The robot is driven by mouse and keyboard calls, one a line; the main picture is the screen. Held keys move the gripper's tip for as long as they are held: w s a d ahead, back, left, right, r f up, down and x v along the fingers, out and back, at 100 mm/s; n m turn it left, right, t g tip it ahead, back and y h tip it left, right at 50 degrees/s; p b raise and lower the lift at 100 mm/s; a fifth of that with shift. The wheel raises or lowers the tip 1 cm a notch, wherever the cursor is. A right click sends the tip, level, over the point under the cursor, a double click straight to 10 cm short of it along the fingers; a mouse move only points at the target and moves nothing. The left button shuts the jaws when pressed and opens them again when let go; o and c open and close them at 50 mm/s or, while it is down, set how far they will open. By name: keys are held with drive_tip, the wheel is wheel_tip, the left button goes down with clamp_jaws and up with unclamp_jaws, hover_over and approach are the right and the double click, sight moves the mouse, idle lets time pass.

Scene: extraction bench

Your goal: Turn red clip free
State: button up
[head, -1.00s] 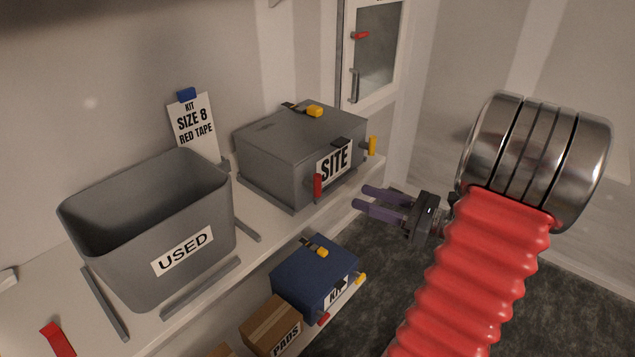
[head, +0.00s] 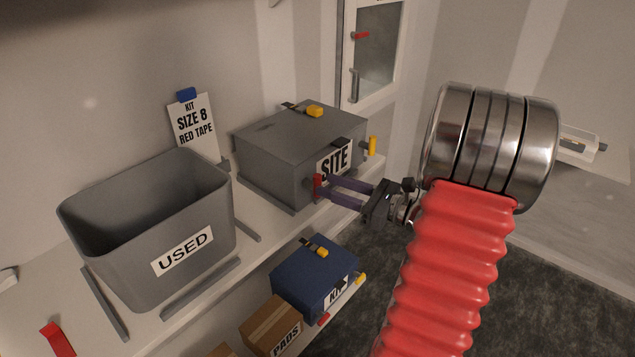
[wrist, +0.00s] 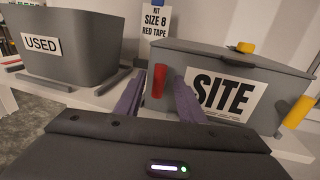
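The grey SITE box (head: 272,158) stands closed on the bench, and it fills the right of the wrist view (wrist: 222,62). Its red clip (head: 317,184) is upright on the front face, left of the SITE label. In the wrist view the red clip (wrist: 159,78) shows between and beyond my two purple fingers. My gripper (head: 332,190) has its fingers apart, with the tips at or just short of the clip. In the wrist view my gripper (wrist: 157,92) is open. I cannot tell whether a finger touches the clip.
A yellow clip (head: 372,146) is on the box's right. The open grey USED bin (head: 150,225) stands left on the bench, with a SIZE 8 RED TAPE card (head: 192,127) behind. Below are a blue KIT box (head: 312,275) and a PADS carton (head: 272,325).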

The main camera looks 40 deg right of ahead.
sight(318, 182)
drive_tip(key=shift+x, duration=2.3)
drive_tip(key=shift+s, duration=0.1)
drive_tip(key=shift+c, duration=0.2)
clamp_jaws()
